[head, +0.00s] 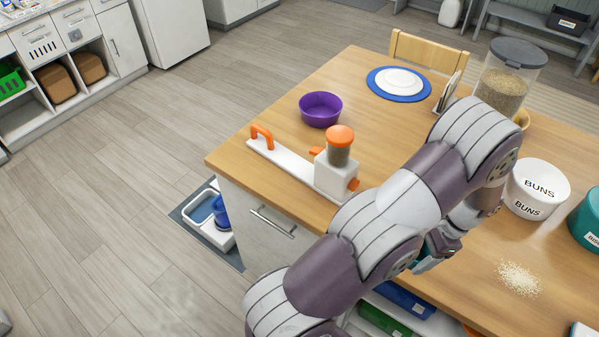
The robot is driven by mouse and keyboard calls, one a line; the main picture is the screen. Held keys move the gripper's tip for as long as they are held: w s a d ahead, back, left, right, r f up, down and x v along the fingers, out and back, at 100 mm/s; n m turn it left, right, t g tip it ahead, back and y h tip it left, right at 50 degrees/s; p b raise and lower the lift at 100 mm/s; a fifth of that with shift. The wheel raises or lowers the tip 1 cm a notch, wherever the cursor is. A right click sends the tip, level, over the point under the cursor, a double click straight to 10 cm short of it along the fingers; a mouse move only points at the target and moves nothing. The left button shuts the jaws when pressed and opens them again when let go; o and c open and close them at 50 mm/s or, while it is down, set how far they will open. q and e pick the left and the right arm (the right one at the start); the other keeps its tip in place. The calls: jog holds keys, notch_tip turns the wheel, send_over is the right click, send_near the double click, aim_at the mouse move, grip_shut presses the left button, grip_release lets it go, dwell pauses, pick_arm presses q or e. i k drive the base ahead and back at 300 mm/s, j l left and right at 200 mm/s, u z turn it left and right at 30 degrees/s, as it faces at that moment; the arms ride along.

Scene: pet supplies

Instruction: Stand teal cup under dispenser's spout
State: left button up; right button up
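One arm, which I take to be my left, comes in from the bottom edge left of centre and reaches across the table. Its gripper (434,254) is low over the near part of the table, partly behind my own arm. A small teal patch (432,242) shows at the gripper; it may be the teal cup, but most of it is hidden. I cannot tell whether the fingers hold it. A white unit with an orange lid and a clear, pellet-filled hopper (340,157) stands on a long white base. A larger clear, grain-filled container (503,88) has a grey lid.
A purple bowl (320,109) and a white plate on a blue mat (376,87) lie at the back. A white BUNS bowl (537,190), a teal container (588,222) and spilled grains (519,280) are on the right.

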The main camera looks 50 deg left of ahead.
aim_at(306, 170)
jog(key=k+j, duration=0.1)
jog(key=j, duration=0.25)
jog(key=k+j, duration=0.1)
jog(key=j, duration=0.2)
jog(key=k+j, duration=0.1)
jog(key=j, duration=0.25)
jog(key=k+j, duration=0.1)
jog(key=j, duration=0.2)
